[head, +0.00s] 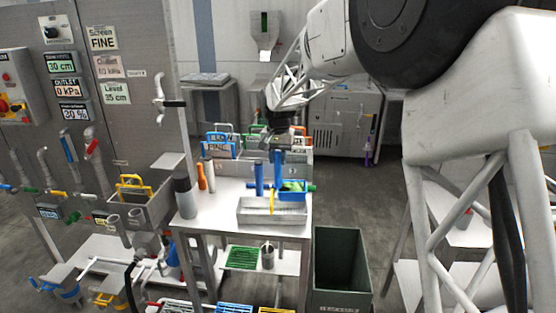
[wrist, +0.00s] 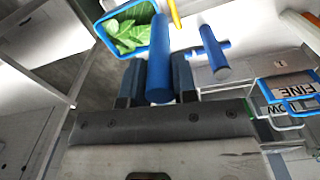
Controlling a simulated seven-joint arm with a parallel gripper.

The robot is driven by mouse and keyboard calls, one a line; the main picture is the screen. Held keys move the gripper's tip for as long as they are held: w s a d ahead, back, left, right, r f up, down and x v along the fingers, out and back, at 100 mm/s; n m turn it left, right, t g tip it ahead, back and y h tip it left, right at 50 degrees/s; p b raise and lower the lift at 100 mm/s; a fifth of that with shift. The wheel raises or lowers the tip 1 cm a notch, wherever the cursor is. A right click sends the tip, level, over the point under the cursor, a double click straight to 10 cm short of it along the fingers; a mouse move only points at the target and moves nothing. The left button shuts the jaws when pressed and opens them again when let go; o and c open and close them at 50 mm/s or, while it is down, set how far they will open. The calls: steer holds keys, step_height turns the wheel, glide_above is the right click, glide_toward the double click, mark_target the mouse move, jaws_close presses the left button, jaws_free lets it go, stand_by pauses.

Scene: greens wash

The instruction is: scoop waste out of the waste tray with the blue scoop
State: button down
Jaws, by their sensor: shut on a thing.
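My gripper (head: 278,148) is above the worktable, pointing down, with its fingers closed around an upright blue handle (head: 277,166). In the wrist view, the blue handle (wrist: 159,78) runs between the two fingers of my gripper (wrist: 160,84); I take it as the blue scoop's. Its lower end is hidden. A blue-rimmed container with green leaves (head: 292,188) is right beside the handle; it also shows in the wrist view (wrist: 130,28). I cannot tell whether they are joined. A shallow metal tray (head: 258,218), likely the waste tray, lies in front; its contents are unclear.
A second blue upright handle (head: 258,180) stands just left; it also shows in the wrist view (wrist: 213,52). A yellow tool (head: 271,201) leans at the tray. A grey cylinder (head: 184,197) and orange bottle (head: 202,177) stand left. A dark green bin (head: 341,262) stands right of the table.

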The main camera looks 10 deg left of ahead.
steer(key=shift+r, duration=3.7)
stand_by(0.6)
